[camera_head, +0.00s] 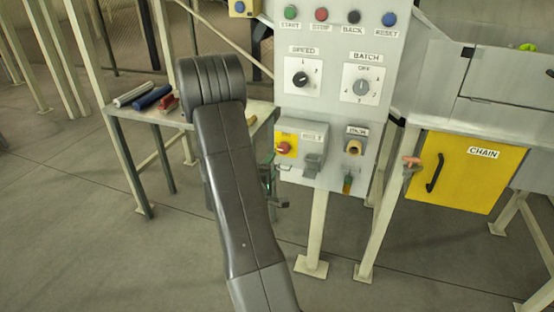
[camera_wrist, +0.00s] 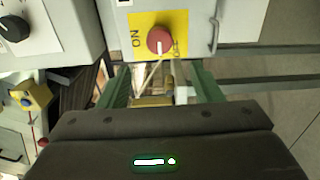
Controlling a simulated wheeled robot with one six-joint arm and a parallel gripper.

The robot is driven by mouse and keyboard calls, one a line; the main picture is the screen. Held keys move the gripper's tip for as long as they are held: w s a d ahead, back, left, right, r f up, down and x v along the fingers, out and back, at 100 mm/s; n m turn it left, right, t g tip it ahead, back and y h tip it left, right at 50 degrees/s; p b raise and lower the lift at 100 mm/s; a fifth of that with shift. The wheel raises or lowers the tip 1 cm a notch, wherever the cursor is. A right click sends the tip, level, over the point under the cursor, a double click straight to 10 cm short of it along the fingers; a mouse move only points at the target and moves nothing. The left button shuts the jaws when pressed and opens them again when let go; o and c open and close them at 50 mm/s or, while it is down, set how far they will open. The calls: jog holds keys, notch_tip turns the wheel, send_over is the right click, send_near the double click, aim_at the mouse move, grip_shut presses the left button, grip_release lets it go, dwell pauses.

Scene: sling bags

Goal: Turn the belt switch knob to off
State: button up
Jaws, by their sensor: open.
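The belt switch knob is a round red knob (camera_head: 284,147) on a yellow plate at the lower left of the grey control panel. In the wrist view the red knob (camera_wrist: 160,40) is at top centre, with ON lettered to its left and OFF to its right. A pale mark on the knob points down in that view, between the two words. My gripper (camera_wrist: 160,73) is open, its two green fingers spread wide and empty. The knob lies beyond the fingertips, not between them. In the head view my gripper (camera_head: 270,178) is partly hidden behind my arm, just left of the panel.
Above are the SPEED dial (camera_head: 300,79), the BATCH dial (camera_head: 361,88) and a row of buttons. A grey handle (camera_head: 314,160) sits right of the knob. A side table (camera_head: 118,113) holds rollers at left. A yellow CHAIN door (camera_head: 460,180) is at right.

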aim_at(282, 150)
jog(key=v, duration=0.3)
jog(key=shift+s+a, duration=0.1)
jog(key=shift+s, duration=0.25)
jog(key=p+x, duration=0.1)
jog(key=x, duration=1.2)
jog(key=shift+w, duration=0.35)
